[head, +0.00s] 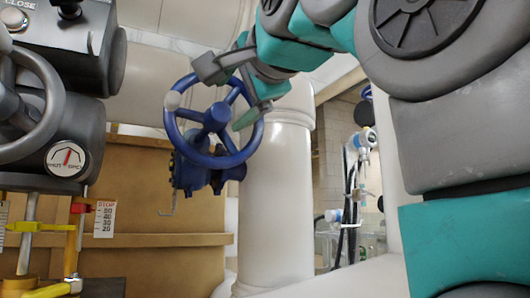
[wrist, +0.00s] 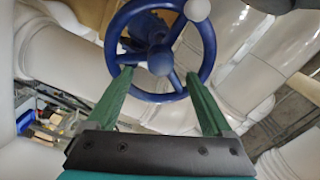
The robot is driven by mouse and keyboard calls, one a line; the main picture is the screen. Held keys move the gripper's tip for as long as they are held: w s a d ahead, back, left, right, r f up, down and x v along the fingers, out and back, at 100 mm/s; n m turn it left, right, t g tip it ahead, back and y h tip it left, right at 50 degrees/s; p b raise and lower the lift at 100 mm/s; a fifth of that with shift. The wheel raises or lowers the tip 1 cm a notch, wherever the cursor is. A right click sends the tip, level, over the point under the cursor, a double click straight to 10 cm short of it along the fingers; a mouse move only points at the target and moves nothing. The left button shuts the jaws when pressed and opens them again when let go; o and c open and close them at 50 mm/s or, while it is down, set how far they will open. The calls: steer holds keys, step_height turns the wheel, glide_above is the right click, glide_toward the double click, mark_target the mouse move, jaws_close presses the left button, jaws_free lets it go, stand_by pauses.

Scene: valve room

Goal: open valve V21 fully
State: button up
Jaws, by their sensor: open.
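A blue handwheel (head: 217,116) with spokes, a hub and a white knob on its rim stands on a blue valve body (head: 190,172) in the head view. No label reading V21 is legible. My gripper (head: 236,94) is at the wheel's upper right side, its green finger overlapping the rim. In the wrist view the wheel (wrist: 159,62) lies just beyond my gripper (wrist: 159,76). The two green fingers are wide apart, with the lower rim and hub showing between them. The tips overlap the rim in the picture; I cannot tell whether they touch it. Nothing is gripped.
A thick white pipe (head: 275,205) stands right of the valve. At the left is a grey actuator (head: 70,60) with its own grey handwheel, a dial (head: 66,158) and a yellow linkage. Tan panels (head: 165,255) stand behind. Small blue-white fittings (head: 363,140) are at the right.

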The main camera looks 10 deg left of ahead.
steer(key=m, duration=0.6)
steer(key=shift+m, duration=0.4)
jaws_close()
stand_by(1.0)
